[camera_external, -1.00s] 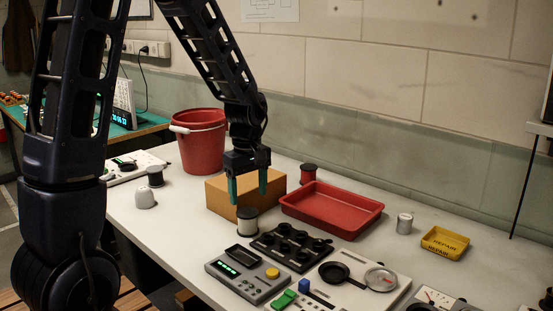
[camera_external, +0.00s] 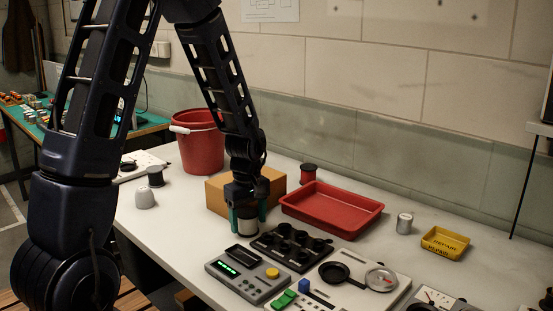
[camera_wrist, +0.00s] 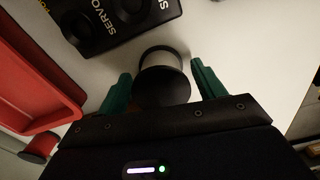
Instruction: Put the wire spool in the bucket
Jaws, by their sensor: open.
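A wire spool (camera_external: 247,222) with dark ends and a pale winding stands upright on the white bench, in front of a cardboard box. My gripper (camera_external: 248,220) is open, with its green fingers lowered on either side of this spool. In the wrist view the spool (camera_wrist: 162,80) sits between the two spread fingers (camera_wrist: 160,88), with a gap visible at each side. The red bucket (camera_external: 197,145) with a pale handle stands at the back left of the bench, partly hidden by my arm.
The cardboard box (camera_external: 274,184) stands right behind my gripper. A red tray (camera_external: 331,210) lies to the right, with a red spool (camera_external: 308,173) behind it. A dark spool (camera_external: 155,177) stands at left. A black knob block (camera_external: 290,248) and grey meter (camera_external: 247,274) are in front.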

